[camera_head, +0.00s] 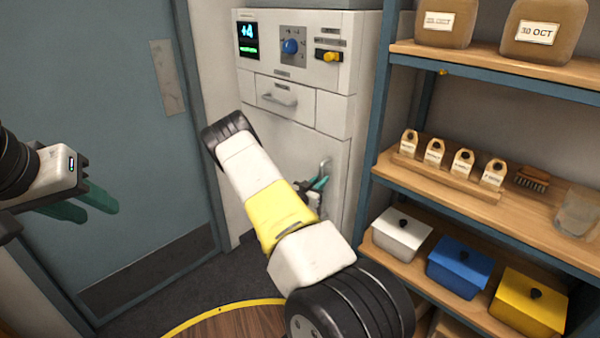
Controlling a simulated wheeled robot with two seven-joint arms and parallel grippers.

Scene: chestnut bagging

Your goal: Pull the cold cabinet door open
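The white cold cabinet (345,80) stands against the wall, with a display reading +4 at its top. Its lower door (285,150) looks shut, though my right arm covers much of it. The upright metal door handle (325,165) is near the door's right edge. My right gripper (318,184) is at this handle, its teal fingertips at the handle's lower part. Whether they are closed around it is too small to tell. My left gripper (88,203) is at the far left, its teal fingers apart and empty, away from the cabinet.
A shelf rack (470,58) stands close on the right, holding jars, small labelled bags, a brush, a glass and lidded boxes. A grey-blue room door (110,110) is on the left. A drawer (285,98) sits above the cabinet door. Dark floor is clear in front.

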